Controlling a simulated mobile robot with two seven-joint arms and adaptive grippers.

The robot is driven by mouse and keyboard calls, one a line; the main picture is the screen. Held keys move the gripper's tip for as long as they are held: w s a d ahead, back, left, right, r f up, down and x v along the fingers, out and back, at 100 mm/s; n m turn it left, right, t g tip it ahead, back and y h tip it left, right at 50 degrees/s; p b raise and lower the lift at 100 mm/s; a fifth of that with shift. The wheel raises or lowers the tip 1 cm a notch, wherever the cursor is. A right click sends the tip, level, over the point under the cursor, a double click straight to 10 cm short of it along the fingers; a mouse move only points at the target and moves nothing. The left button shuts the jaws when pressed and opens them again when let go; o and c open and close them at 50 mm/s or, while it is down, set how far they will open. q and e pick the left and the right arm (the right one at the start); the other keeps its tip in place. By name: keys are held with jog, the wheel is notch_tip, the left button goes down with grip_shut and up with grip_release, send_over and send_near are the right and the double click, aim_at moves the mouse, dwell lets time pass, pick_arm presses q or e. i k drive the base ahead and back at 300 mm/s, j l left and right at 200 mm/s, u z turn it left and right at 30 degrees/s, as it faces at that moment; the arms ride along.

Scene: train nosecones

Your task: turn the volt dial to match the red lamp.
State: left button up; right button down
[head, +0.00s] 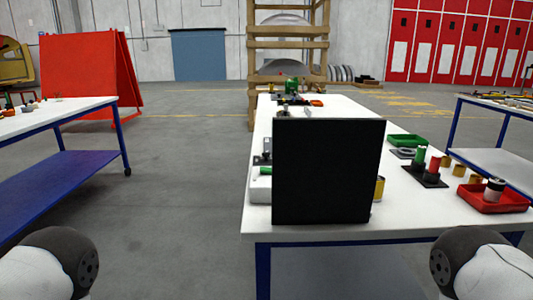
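A black upright panel (328,172) stands at the near end of the white table (262,228), its plain dark face towards me. I see no dial and no lit red lamp; anything behind the panel is hidden. A white box-like thing (260,186) with a green part on top shows past the panel's left edge. Neither of my grippers is in view. Only rounded parts of my arms show at the bottom left and bottom right corners.
Right of the panel are a black base (425,179) with a green and a red cylinder, a red tray (492,200), a green tray (407,140) and several brass-coloured cylinders. Other tables stand left (60,117) and right (505,150). The floor (190,200) left of the middle table is clear.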

aim_at(265, 154)
jog(key=i+l+u, duration=0.1)
jog(key=l, duration=0.25)
jog(key=i+l, duration=0.2)
jog(key=l, duration=0.2)
jog(key=i+l+u, duration=0.15)
jog(key=l, duration=0.2)
jog(key=i+l+u, duration=0.1)
jog(key=l, duration=0.3)
jog(key=i+l, duration=0.15)
jog(key=l, duration=0.25)
jog(key=i+l+u, duration=0.15)
jog(key=l, duration=0.25)
jog(key=k, duration=0.05)
